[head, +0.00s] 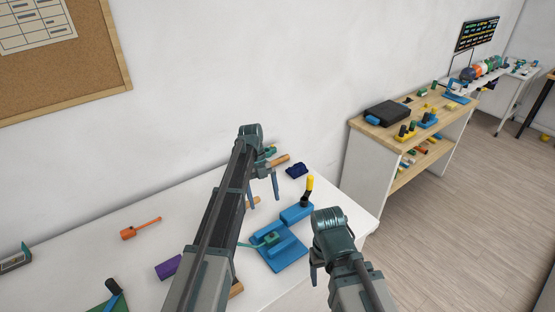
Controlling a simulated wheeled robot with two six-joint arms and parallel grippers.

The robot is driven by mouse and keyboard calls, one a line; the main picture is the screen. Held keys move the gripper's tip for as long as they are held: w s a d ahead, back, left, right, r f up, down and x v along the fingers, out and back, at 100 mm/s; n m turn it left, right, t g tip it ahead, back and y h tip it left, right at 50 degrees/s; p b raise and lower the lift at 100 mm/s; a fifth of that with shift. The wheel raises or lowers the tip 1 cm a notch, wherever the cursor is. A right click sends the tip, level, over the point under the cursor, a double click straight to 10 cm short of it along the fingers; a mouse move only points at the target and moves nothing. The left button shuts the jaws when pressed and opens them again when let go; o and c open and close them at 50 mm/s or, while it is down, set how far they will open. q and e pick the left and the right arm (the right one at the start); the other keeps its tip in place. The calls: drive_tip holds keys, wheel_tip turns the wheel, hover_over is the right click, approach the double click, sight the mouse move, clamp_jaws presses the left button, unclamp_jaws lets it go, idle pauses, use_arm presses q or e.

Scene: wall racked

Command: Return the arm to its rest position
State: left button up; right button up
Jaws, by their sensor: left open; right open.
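My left arm reaches up from the bottom over the white table. My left gripper (263,196) is above the table near the wall, its two blue-grey fingers apart with nothing seen between them. Behind it lies a stick with a wooden-coloured end (279,160), partly hidden by the gripper; I cannot tell if they touch. My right gripper (316,272) is lower, over the table's right part, beside a blue fixture (283,254). It points downward and is open; its far finger is mostly hidden.
The white table (75,249) holds an orange-handled tool (141,228), a purple block (168,267), a dark blue item (297,170) and a yellow-topped black handle (308,191) on a blue base. A wooden-topped bench (389,137) with parts stands right. The wall is close behind.

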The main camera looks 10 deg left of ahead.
sight(272, 234)
use_arm(q)
drive_tip(key=b+x, duration=1.2)
drive_tip(key=x, duration=0.1)
drive_tip(key=shift+f, duration=0.25)
drive_tip(key=shift+r, duration=0.1)
drive_tip(key=p+v, duration=1.2)
drive_tip(key=v, duration=0.2)
drive_tip(key=b+x, duration=1.2)
drive_tip(key=x, duration=0.2)
drive_tip(key=shift+s+d+f+b, duration=0.1)
drive_tip(key=shift+f+b, duration=0.25)
drive_tip(key=shift+b, duration=0.05)
wheel_tip(272, 234, up, 7)
drive_tip(key=p, duration=0.7)
drive_tip(key=shift+r, duration=0.15)
